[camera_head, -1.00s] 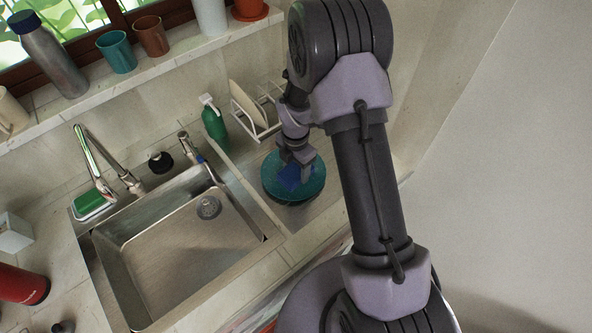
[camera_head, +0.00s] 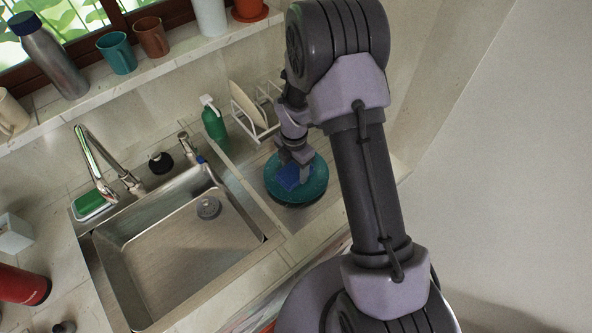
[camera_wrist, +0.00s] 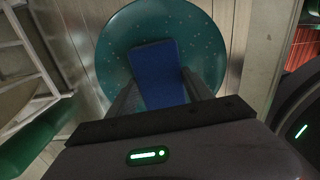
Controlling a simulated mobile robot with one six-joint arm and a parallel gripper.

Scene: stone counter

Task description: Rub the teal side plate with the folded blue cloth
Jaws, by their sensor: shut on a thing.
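The teal side plate (camera_head: 313,190) lies on the ribbed drainboard to the right of the sink, and it also shows, speckled, at the top of the wrist view (camera_wrist: 205,38). The folded blue cloth (camera_head: 288,177) is over the plate, and in the wrist view (camera_wrist: 158,72) it covers the plate's middle. My gripper (camera_head: 296,165) is shut on the cloth, with a finger on each side of it in the wrist view. The cloth looks to be against the plate's surface, but exact contact is hard to tell.
A white dish rack (camera_head: 262,130) with a pale plate (camera_head: 243,103) stands behind the teal plate. A green bottle (camera_head: 213,124) stands to its left. The empty steel sink (camera_head: 180,258) and its faucet (camera_head: 97,160) lie further left. Mugs (camera_head: 117,53) stand on the sill.

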